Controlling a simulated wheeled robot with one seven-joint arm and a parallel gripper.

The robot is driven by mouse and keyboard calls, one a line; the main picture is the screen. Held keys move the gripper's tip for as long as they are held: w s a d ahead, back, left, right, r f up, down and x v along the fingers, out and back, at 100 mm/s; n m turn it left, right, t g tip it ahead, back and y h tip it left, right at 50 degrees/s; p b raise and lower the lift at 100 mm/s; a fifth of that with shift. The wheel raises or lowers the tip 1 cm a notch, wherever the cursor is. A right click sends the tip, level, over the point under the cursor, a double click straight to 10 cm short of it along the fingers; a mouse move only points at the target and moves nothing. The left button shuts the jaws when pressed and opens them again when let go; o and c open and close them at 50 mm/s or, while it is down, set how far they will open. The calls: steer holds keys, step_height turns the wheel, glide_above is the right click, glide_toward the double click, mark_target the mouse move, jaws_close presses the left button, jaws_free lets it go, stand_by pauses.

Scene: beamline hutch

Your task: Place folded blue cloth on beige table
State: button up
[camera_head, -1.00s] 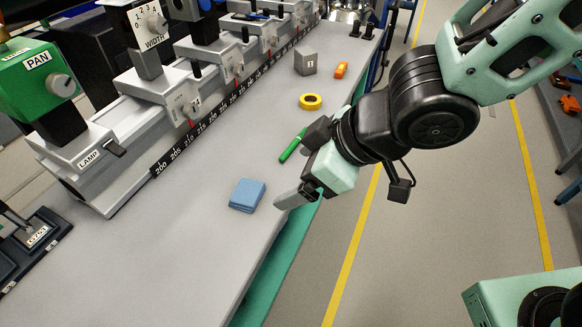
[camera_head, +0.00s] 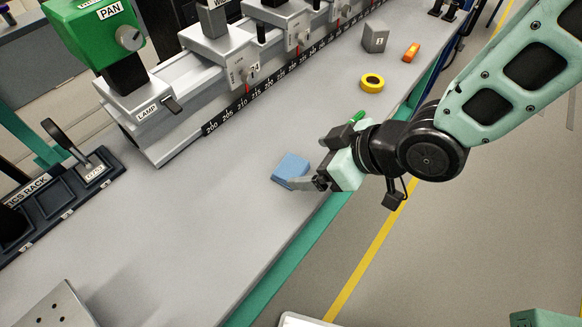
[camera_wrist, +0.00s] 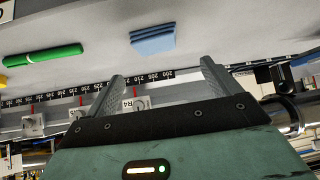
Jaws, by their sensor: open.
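The folded blue cloth (camera_head: 290,170) lies on the grey bench top (camera_head: 215,215), near its right edge. In the wrist view the cloth (camera_wrist: 153,39) lies beyond my fingertips, roughly between their lines, with a visible gap. My gripper (camera_head: 312,180) is open and empty at the right of the cloth; in the head view a finger overlaps the cloth's edge, and I cannot tell whether it touches. Both fingers (camera_wrist: 163,72) show apart in the wrist view. No beige table can be made out.
A green marker (camera_wrist: 43,54) lies beside the cloth, partly hidden by my gripper in the head view. A yellow tape roll (camera_head: 371,83), a grey block (camera_head: 375,38) and an orange object (camera_head: 411,53) lie farther back. A ruled rail (camera_head: 250,96) with instruments stands left; a dark rack (camera_head: 60,195) stands at left.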

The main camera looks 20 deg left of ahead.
mark_target(282, 163)
steer(key=x, duration=0.6)
steer(key=p+x, duration=0.1)
steer(key=x, duration=0.2)
steer(key=shift+w+r, duration=0.2)
steer(key=shift+w, duration=0.05)
steer(key=c, duration=1.1)
steer(key=shift+r, duration=0.1)
